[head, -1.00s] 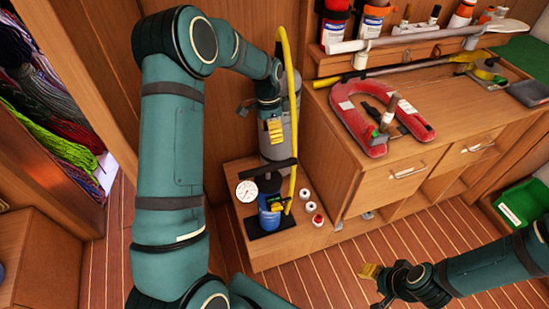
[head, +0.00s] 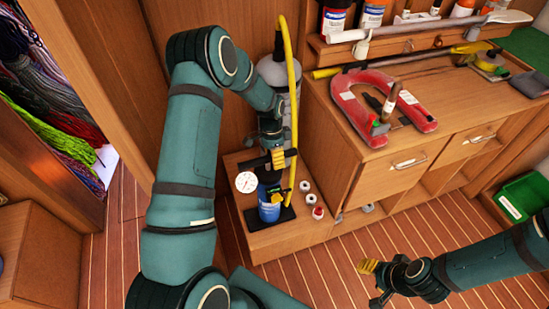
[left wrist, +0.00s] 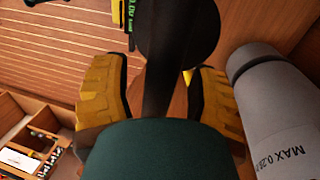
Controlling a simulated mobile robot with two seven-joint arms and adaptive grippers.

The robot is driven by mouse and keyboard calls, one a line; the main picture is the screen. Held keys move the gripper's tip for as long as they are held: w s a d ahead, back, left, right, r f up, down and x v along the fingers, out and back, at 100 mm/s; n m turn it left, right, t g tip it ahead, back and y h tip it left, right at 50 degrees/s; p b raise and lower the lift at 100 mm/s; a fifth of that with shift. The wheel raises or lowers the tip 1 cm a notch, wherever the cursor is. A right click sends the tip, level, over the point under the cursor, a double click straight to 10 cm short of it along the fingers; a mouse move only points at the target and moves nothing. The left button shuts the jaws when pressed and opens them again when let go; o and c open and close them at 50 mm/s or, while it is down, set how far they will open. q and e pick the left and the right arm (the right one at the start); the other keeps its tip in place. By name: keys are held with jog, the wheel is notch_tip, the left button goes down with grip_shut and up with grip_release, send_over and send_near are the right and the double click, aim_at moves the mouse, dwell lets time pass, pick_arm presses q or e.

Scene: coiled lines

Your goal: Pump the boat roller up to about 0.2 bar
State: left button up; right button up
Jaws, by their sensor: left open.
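The boat roller (head: 277,75) is a grey cylinder standing upright against the wooden wall; in the left wrist view its side (left wrist: 275,100) carries a "MAX" pressure label, partly cut off. The pump (head: 269,205) has a blue body on a black foot, with a round white gauge (head: 246,182) at its left. A yellow hose (head: 293,110) rises beside it. My left gripper (head: 279,158) is at the black pump handle (head: 252,164). In the left wrist view its yellow fingers (left wrist: 160,88) are apart, with the black handle bar between them. My right gripper (head: 369,282) is low over the floor, away from the pump.
The pump stands on a low wooden step (head: 285,237) with several small caps (head: 309,198). The cabinet at right holds a red horseshoe buoy (head: 360,115) and tools. Coiled lines (head: 50,90) hang at left. A green bin (head: 522,197) is far right. The middle floor is clear.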

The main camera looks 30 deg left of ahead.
pick_arm(q)
grip_shut()
notch_tip(320, 180, up, 20)
jog(key=p, duration=0.9)
jog(key=shift+r, duration=0.15)
grip_release()
notch_tip(320, 180, up, 12)
jog(key=w+a, duration=0.1)
jog(key=shift+w+a, duration=0.3)
jog(key=shift+a, duration=0.05)
